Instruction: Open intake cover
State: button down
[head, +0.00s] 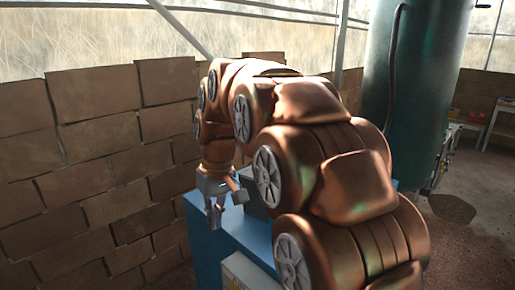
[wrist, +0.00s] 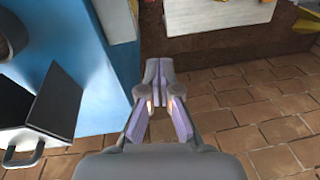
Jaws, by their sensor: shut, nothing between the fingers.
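My gripper (head: 215,214) hangs at the end of my arm, beside the blue cabinet (head: 203,250) in the head view. In the wrist view my gripper (wrist: 158,72) has its fingertips together and holds nothing. A dark panel (wrist: 57,103), which looks like the intake cover, stands at an angle on the blue cabinet (wrist: 75,25) at the left. A grey loop handle (wrist: 22,150) shows at the lower left beside a second dark surface. The dark panel also shows in the head view (head: 255,196), partly behind my arm. The gripper is apart from it. I cannot tell how far the cover is open.
A brick wall (head: 100,150) runs along the left. A tall green tank (head: 415,90) stands behind at the right. In the wrist view, brown floor tiles (wrist: 240,125) lie below the gripper, and a white-topped table (wrist: 215,15) is at the top.

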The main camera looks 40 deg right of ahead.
jog(key=w+d+r+t+p, duration=0.1)
jog(key=w+d+r+p, duration=0.1)
jog(key=w+d+r, duration=0.35)
jog(key=w+d+r+n+t+p, duration=0.1)
jog(key=w+d+r+p, duration=0.2)
jog(key=w+d, duration=0.6)
jog(key=w+d+r+t+p, duration=0.15)
jog(key=w+d+r, duration=0.25)
jog(key=d, duration=0.6)
jog(key=shift+h, duration=0.4)
jog(key=shift+w+d+f+b, duration=0.15)
jog(key=shift+f+b, duration=0.3)
jog(key=shift+f, duration=1.1)
jog(key=shift+w+a+f+b, duration=0.15)
jog(key=shift+f+b, duration=0.3)
jog(key=shift+f, duration=1.1)
jog(key=shift+w+d+f+b, duration=0.2)
jog(key=shift+f+b, duration=0.25)
jog(key=shift+f, duration=1.1)
jog(key=shift+s+f+p, duration=0.1)
jog(key=shift+s+p, duration=0.3)
jog(key=shift+s, duration=0.5)
jog(key=shift+s+d+b, duration=0.1)
jog(key=shift+s+b, duration=0.05)
jog(key=shift+b, duration=0.2)
